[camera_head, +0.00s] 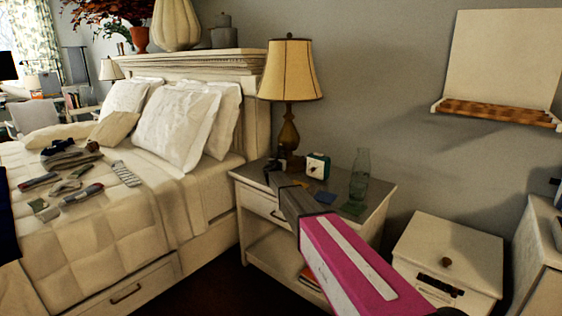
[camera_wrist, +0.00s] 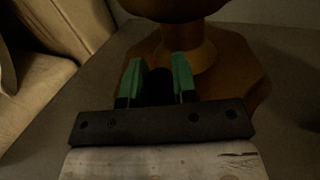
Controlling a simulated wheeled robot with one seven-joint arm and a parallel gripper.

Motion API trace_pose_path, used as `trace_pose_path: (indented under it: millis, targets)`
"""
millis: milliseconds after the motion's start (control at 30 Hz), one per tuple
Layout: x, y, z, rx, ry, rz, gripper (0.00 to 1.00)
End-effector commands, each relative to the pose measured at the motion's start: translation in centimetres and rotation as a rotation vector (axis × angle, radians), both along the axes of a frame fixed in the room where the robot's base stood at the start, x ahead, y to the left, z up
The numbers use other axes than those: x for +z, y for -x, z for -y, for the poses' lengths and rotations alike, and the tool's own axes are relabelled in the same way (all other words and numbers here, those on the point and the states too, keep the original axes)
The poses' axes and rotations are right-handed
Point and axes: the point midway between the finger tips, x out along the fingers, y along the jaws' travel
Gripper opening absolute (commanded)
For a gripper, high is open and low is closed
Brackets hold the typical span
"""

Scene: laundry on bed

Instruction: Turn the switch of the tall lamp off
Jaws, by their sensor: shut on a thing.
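The tall lamp (camera_head: 291,72) stands on the nightstand beside the bed, with a cream shade and a brown turned body. Its stepped wooden base (camera_wrist: 225,65) fills the upper part of the wrist view. My gripper (camera_head: 273,170) reaches over the nightstand to the front of the lamp base. In the wrist view its green fingers (camera_wrist: 158,68) are close together on either side of a dark rounded piece (camera_wrist: 157,86), which looks like the lamp switch. The contact itself is too dark to make out fully. In the head view my gripper hides the switch.
A small green and white box (camera_head: 317,165) and a glass bottle (camera_head: 360,176) stand on the nightstand (camera_head: 385,190) to the right of my gripper. The bed (camera_head: 110,225) is to the left. A white bin (camera_head: 447,258) stands at the right.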

Motion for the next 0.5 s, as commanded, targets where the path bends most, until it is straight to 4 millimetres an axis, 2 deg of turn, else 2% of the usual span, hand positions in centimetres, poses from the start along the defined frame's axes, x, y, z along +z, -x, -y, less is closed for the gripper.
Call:
trace_pose_path:
  millis: [500]
  targets:
    - [0.0,0.1,0.08,0.115,0.0,0.001,0.02]
